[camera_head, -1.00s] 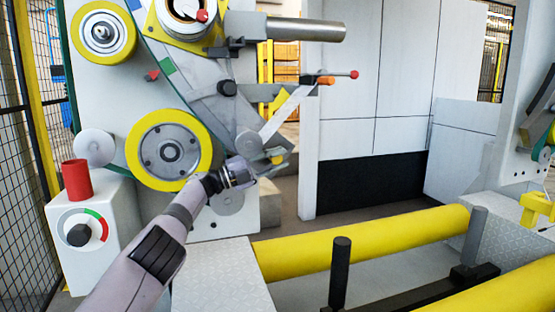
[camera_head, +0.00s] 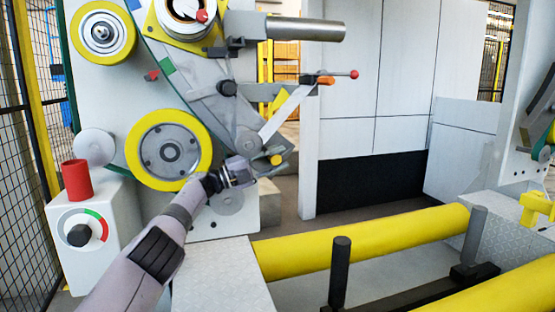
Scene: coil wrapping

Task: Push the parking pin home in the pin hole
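My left gripper (camera_head: 244,170) is at the lower right of the wrapping machine's front, right of the large yellow-rimmed reel. It is small and seen from behind, so its finger gap does not show clearly. A short yellow round piece (camera_head: 276,160), which may be the parking pin, sits just right of the gripper, at the lower end of a grey machine arm (camera_head: 279,146). I cannot tell whether the fingers touch it. The pin hole cannot be made out. My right gripper is out of view.
The yellow-rimmed reel (camera_head: 168,150) is close on the left of the gripper. A pale strip (camera_head: 287,114) slopes down towards it. A red-tipped lever (camera_head: 353,73) sticks out above right. Yellow rollers (camera_head: 365,240) and a dark post (camera_head: 340,270) stand in front right.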

